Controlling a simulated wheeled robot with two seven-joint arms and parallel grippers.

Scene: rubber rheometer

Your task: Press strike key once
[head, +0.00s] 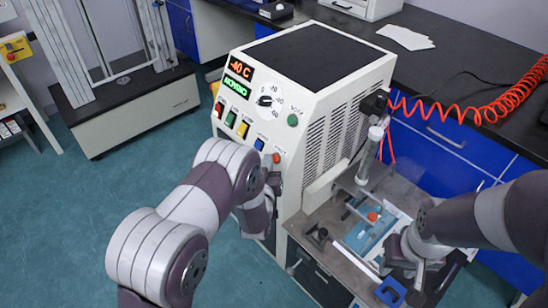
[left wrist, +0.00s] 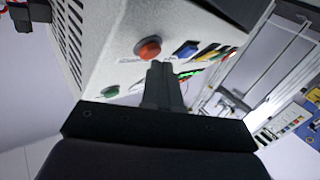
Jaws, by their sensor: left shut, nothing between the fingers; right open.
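The white machine (head: 318,120) has a sloped front panel with a lit display, a dial and several coloured keys. The key labels are too small to read, so I cannot tell which is the strike key. A round red-orange button (head: 276,158) sits low on the panel, beside a blue key (head: 259,144). My left gripper (head: 271,178) is shut and empty just in front of that button. In the left wrist view its closed fingertips (left wrist: 160,68) point at the panel near the red-orange button (left wrist: 148,48); contact cannot be told. My right gripper (head: 400,262) is open over the side table.
The metal side table (head: 320,222) holds a fixture with a blue plate and an upright cylinder (head: 372,150). A coiled red hose (head: 480,108) runs behind it. A tall frame machine (head: 125,110) stands at the back left. The floor at left is clear.

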